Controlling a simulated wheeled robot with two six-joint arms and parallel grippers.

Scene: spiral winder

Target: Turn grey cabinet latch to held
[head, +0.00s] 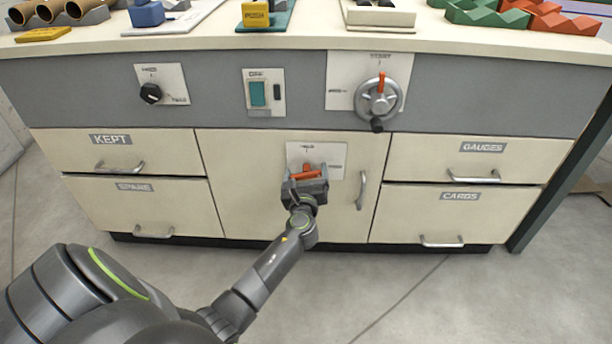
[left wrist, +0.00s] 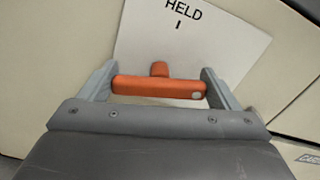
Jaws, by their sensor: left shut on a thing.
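The cabinet latch has an orange-red handle (head: 306,173) on a white plate (head: 332,155) on the middle cabinet door. In the left wrist view the handle (left wrist: 160,87) lies crosswise, with a short orange stub above its middle. The plate in that view (left wrist: 190,40) reads HELD with a tick mark under it. My left gripper (head: 305,180) is at the latch. In the left wrist view its two fingers (left wrist: 160,86) are at the two ends of the handle, shut on it. My right gripper is in neither view.
The middle door (head: 240,170) has a metal pull (head: 361,190) right of the latch. Drawers marked KEPT (head: 110,139), SPARE (head: 134,187), GAUGES (head: 482,148) and CARDS (head: 460,196) flank it. Above are a black knob (head: 151,93), a teal switch (head: 257,94) and a crank wheel (head: 379,100).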

